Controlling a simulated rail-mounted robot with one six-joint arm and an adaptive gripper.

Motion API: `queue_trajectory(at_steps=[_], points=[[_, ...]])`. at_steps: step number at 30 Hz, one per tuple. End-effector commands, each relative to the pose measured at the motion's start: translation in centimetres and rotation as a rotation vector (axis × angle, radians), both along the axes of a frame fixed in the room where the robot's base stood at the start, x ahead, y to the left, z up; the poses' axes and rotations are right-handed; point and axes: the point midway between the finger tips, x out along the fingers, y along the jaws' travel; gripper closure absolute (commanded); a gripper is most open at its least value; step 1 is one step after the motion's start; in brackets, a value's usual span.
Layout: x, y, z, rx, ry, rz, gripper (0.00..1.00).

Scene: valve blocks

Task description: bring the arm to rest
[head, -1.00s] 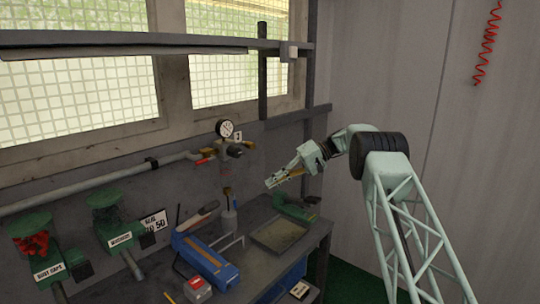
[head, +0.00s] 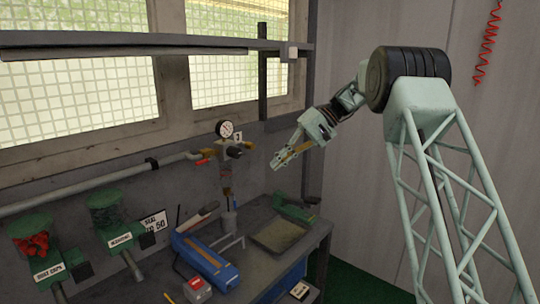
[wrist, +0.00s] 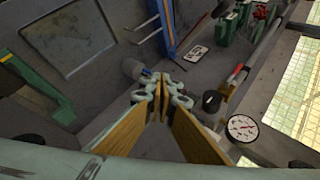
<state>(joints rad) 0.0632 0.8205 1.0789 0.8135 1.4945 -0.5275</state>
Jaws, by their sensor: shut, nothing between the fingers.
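My gripper (head: 277,164) hangs in the air above the bench, to the right of the pressure gauge, its fingers angled down and left. It is shut with nothing in it. In the wrist view its wood-coloured fingers (wrist: 161,95) come close together at the tips over the bench. My pale green arm reaches in from the right, its black elbow joint high in the head view.
A pressure gauge (head: 225,129) sits on a brass-fitted pipe just left of my gripper. Green hoppers (head: 107,215) stand at left. The right wall side is open.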

Motion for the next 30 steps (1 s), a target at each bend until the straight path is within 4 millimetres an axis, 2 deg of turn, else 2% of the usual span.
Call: queue_trajectory(at_steps=[13, 30], points=[[-5.6, -1.2, 4.9, -0.101, -0.002, -0.045, 1.00], [-13.8, -3.1, 9.6, -0.225, -0.013, -0.104, 1.00]])
